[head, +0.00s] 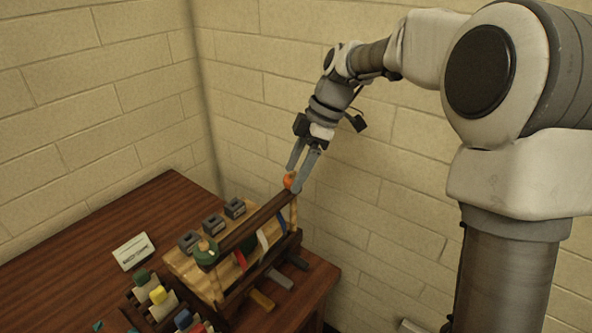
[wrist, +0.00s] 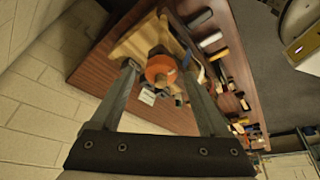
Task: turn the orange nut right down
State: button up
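The orange nut (head: 288,180) sits at the top of a pale post at the far right end of a dark wooden bar (head: 262,219). In the wrist view the orange nut (wrist: 160,70) lies between my two fingers. My gripper (head: 295,178) reaches down from above, with its fingertips on either side of the nut. The wrist view shows a gap between each finger and the nut, so my gripper (wrist: 160,66) looks open. The nut's thread and its distance from the bar are hard to make out.
A green nut (head: 205,251) stands at the bar's near end. Coloured strips hang below the bar. Several grey blocks (head: 235,208) stand behind it, and a white sign (head: 133,251) stands on the brown table (head: 75,268). Brick walls rise close behind the table.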

dwell(0.3)
jog(key=s+p+v, duration=0.1)
jog(key=p+v, duration=0.1)
jog(key=v, duration=1.5)
jog(key=shift+w, duration=0.45)
jog(key=shift+d+r, duration=0.1)
